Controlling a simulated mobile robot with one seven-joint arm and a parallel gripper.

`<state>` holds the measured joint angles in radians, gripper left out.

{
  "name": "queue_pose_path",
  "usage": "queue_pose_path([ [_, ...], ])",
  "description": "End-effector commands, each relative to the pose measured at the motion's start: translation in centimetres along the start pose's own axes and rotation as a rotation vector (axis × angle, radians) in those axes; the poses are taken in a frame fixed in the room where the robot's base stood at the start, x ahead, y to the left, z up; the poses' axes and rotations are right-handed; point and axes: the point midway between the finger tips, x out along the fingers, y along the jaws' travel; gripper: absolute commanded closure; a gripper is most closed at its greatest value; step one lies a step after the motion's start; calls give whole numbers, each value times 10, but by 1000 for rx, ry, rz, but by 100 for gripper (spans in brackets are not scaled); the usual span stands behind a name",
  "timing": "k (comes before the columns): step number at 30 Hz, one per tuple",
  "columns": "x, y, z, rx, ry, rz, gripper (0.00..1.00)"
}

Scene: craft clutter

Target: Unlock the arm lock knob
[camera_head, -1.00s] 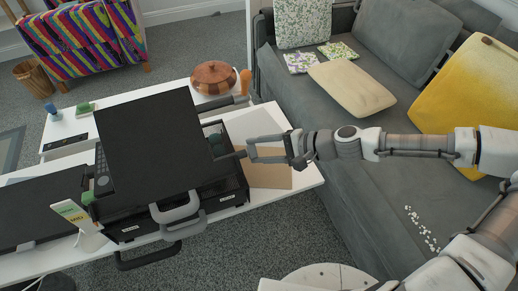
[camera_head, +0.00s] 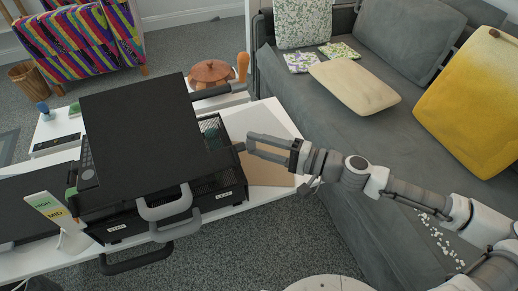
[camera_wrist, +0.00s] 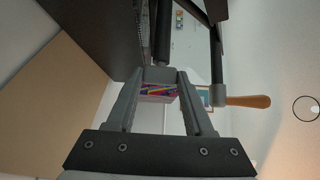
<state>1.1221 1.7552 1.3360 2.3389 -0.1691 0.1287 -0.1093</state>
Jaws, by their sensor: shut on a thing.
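A black press-like machine (camera_head: 140,125) stands on the white table, with grey handles (camera_head: 166,205) at its front. A small grey knob (camera_head: 239,147) sticks out from its right side. In the wrist view the knob (camera_wrist: 160,74) is a grey block on the end of a dark shaft. My gripper (camera_head: 248,146) reaches it from the right. The gripper's two fingertips (camera_wrist: 160,78) are on either side of the knob, shut on it. The far side of the knob is hidden.
A tan board (camera_head: 268,172) lies on the white table (camera_head: 262,118) below my gripper. A grey sofa (camera_head: 340,150) stands to the right.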

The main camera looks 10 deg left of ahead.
Motion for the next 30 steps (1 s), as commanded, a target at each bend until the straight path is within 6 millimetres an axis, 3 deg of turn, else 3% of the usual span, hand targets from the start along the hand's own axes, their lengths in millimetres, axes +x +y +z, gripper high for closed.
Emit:
queue_pose_path([
  [18,0,0,0,-34,-1,-32,100],
  [19,0,0,0,-34,-1,-32,42],
  [23,0,0,0,-33,-1,-32,19],
  [30,0,0,0,-32,-1,-31,18],
])
